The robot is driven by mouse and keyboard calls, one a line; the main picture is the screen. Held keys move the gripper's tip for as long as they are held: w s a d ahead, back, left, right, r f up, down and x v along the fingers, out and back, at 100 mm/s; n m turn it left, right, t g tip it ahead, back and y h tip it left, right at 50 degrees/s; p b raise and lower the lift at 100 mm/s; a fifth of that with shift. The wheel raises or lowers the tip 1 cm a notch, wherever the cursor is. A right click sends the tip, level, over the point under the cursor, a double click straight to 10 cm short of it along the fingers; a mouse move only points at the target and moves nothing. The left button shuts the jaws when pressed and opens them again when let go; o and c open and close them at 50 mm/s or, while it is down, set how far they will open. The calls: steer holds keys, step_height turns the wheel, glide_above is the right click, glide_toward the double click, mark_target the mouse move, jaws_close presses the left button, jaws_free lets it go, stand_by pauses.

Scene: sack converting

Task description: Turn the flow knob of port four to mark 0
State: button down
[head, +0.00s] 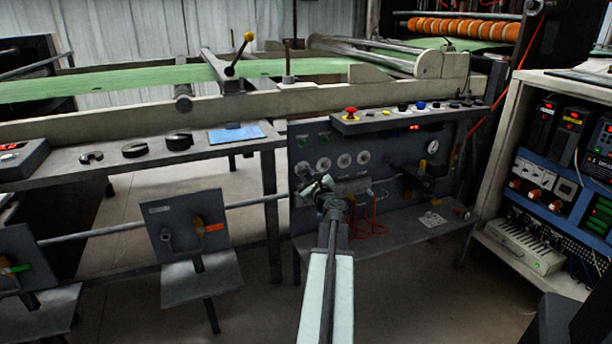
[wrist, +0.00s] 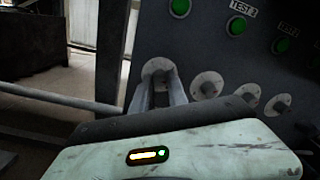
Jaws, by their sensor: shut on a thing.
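A dark panel (head: 340,140) carries a row of pale round discs with small knobs. In the wrist view, my gripper (wrist: 158,84) reaches the leftmost visible disc (wrist: 157,68), with its fingers either side of the disc's centre. It is shut on the knob there, which the fingers mostly hide. More discs with knobs sit to the right, the nearest being a neighbouring disc (wrist: 207,84). In the head view, my gripper (head: 322,187) is at the panel's left part, below the row. I cannot read port numbers or the dial marks.
Green buttons (wrist: 236,25) sit above the discs. A shelf with a red button (head: 350,114) juts out above the panel. Red cables (head: 375,220) hang right of my gripper. Stands with small levers (head: 187,228) are at the left. An equipment rack (head: 550,180) is at the right.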

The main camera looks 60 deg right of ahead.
steer(key=n, duration=0.7)
steer(key=shift+s+n, duration=0.1)
steer(key=shift+n, duration=0.2)
steer(key=n, duration=0.6)
steer(key=shift+n, duration=0.4)
steer(key=n, duration=0.7)
steer(key=shift+t+y, duration=0.3)
steer(key=shift+y, duration=0.1)
steer(key=n, duration=0.6)
steer(key=shift+n+p, duration=0.3)
steer(key=shift+n, duration=0.1)
steer(key=n, duration=0.8)
steer(key=shift+n+p, duration=0.3)
steer(key=shift+n, duration=0.1)
steer(key=n, duration=0.4)
steer(key=shift+r+n+g, duration=0.1)
steer(key=shift+n+g, duration=0.2)
steer(key=shift+g, duration=0.1)
steer(key=n, duration=0.4)
steer(key=shift+n, duration=0.3)
